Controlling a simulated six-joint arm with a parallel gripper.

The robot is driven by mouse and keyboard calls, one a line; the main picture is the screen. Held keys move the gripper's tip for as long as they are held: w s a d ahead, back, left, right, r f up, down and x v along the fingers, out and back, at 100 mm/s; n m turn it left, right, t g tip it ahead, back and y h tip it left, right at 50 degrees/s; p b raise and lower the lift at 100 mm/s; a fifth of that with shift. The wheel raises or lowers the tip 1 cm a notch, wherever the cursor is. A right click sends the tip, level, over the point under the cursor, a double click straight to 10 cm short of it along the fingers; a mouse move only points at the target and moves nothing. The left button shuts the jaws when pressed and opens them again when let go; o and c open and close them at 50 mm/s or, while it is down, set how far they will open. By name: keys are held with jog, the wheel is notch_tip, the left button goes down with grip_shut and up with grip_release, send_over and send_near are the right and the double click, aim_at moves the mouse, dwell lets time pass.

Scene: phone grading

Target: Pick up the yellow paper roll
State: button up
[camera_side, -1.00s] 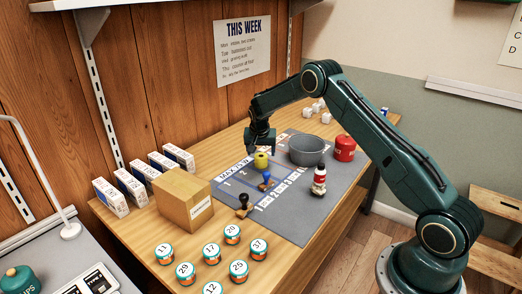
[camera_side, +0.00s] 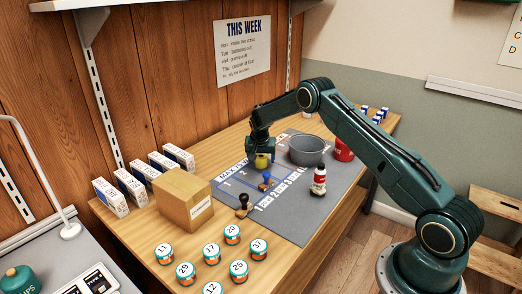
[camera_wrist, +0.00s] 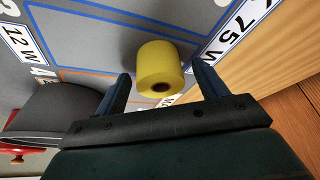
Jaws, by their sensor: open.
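The yellow paper roll (camera_side: 262,161) stands on the grey mat (camera_side: 308,214), close to the mat's printed back edge. In the wrist view the roll (camera_wrist: 158,66) shows its dark core hole and lies between and slightly beyond the two fingertips. My gripper (camera_side: 261,153) is just above and around the roll's top in the side view, pointing down. In the wrist view my gripper (camera_wrist: 164,85) is open, with a gap visible between each finger and the roll. The fingers partly hide the roll in the side view.
A grey bowl (camera_side: 306,150) and a red container (camera_side: 344,150) stand right of the roll. A blue-handled stamp (camera_side: 266,180), a dark stamp (camera_side: 243,203) and a red-and-white bottle (camera_side: 319,180) stand in front. A cardboard box (camera_side: 183,199) and several numbered jars (camera_side: 212,252) are at left.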

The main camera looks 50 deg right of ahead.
aim_at(261, 156)
jog(key=c, duration=1.1)
jog(key=shift+r, duration=0.1)
notch_tip(261, 156, up, 20)
jog(key=shift+f, duration=0.1)
dwell(0.6)
